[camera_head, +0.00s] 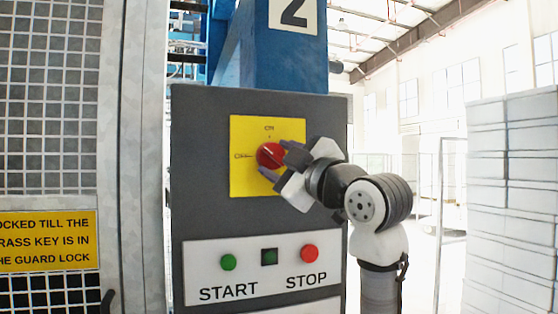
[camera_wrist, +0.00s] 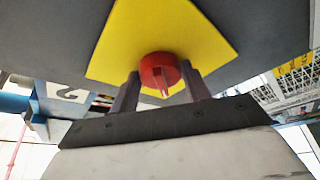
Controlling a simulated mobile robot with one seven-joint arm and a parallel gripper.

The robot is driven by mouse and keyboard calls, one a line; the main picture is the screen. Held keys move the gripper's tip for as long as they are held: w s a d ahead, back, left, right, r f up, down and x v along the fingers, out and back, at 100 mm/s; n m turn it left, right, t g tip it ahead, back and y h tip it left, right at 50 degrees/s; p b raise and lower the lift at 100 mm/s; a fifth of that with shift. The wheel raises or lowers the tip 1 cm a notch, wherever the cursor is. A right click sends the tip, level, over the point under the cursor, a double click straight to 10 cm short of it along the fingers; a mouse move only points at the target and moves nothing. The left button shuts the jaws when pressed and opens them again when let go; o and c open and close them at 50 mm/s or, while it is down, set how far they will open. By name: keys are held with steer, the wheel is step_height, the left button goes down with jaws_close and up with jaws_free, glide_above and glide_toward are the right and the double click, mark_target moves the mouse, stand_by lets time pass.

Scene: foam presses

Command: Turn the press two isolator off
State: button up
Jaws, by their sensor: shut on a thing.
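The press two isolator is a red rotary knob (camera_head: 268,154) on a yellow plate (camera_head: 244,180). The plate is marked ON at the top and OFF at the left. My gripper (camera_head: 279,160) reaches it from the right, its fingers on either side of the knob and shut on it. In the wrist view the red knob (camera_wrist: 158,70) sits between the two dark fingers of my gripper (camera_wrist: 160,79), with a pale mark on its face. The fingers partly hide the knob in the head view, and I cannot tell its exact angle.
Below the plate, a white panel (camera_head: 262,288) carries a green START button (camera_head: 228,262), a dark square lamp (camera_head: 269,257) and a red STOP button (camera_head: 309,253). A mesh guard (camera_head: 50,100) stands left. Pale stacked blocks (camera_head: 512,190) stand right.

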steer(key=n, duration=0.1)
steer(key=n+g, duration=0.1)
steer(key=n, duration=0.2)
steer(key=shift+d+r+g+p, duration=0.1)
steer(key=shift+r+g+p, duration=0.15)
steer(key=shift+g+p, duration=0.05)
steer(key=shift+r+n+g+h, duration=0.15)
steer(key=shift+n+g, duration=0.2)
steer(key=shift+n, duration=0.7)
steer(key=shift+n+g+h, duration=0.15)
steer(key=shift+n+g, duration=0.2)
steer(key=shift+n, duration=0.7)
steer(key=o, duration=1)
steer(key=b+v, duration=0.4)
steer(key=v, duration=0.9)
steer(key=shift+s+d+b, duration=0.25)
steer(key=shift+d+b, duration=0.05)
